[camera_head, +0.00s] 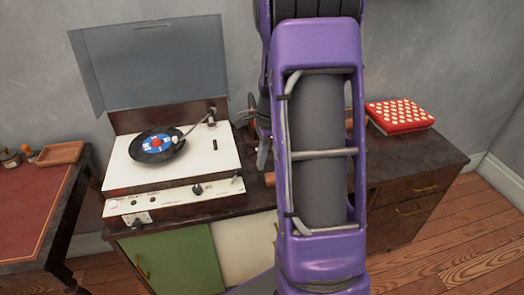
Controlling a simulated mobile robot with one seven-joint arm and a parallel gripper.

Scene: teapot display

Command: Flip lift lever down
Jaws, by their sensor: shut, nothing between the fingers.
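The record player (122,178) stands on the cabinet at the left, with a white deck and its grey lid (150,60) raised. A black record with a blue and red label (153,145) lies on it. The tonearm (196,127) reaches from the back right toward the record; I cannot tell if its tip touches. A small dark piece (215,145) on the deck right of the record looks like the lift lever; its up or down position is too small to tell. My gripper (262,156) is shut and empty right of the deck, partly hidden behind my purple arm.
A red box with white dots (400,114) sits at the cabinet's right end. A red-topped table (35,210) with a wooden tray (61,152) stands at the left. My arm hides the cabinet's middle.

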